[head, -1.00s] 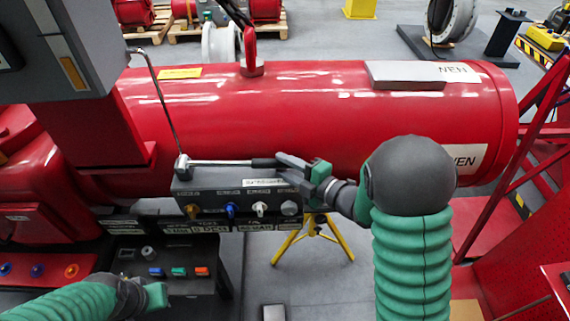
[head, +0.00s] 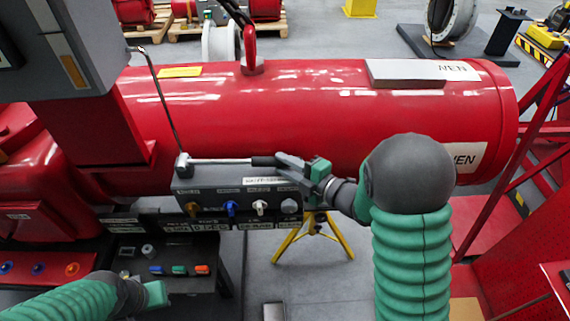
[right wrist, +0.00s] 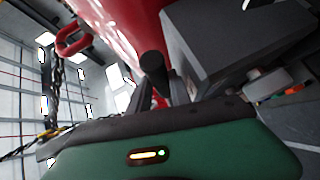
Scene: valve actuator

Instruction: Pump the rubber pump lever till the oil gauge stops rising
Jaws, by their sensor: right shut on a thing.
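The pump lever (head: 222,161) is a thin silver rod with a black rubber grip (head: 263,161). It lies about level above a grey valve box, running right from a pivot at the box's left end. My right gripper (head: 281,161) is shut on the grip at the rod's right end. In the right wrist view the dark round end of the grip (right wrist: 152,64) shows between the fingers. My left gripper (head: 152,295) is low at the left, away from the lever; its jaws cannot be made out. I cannot make out the oil gauge in either view.
The grey valve box (head: 212,186) carries several coloured knobs under the lever. A big red cylinder (head: 320,110) lies behind it. A button panel (head: 160,255) is near my left gripper. A yellow stand (head: 310,235) is below the box. A thin bent rod rises from the pivot.

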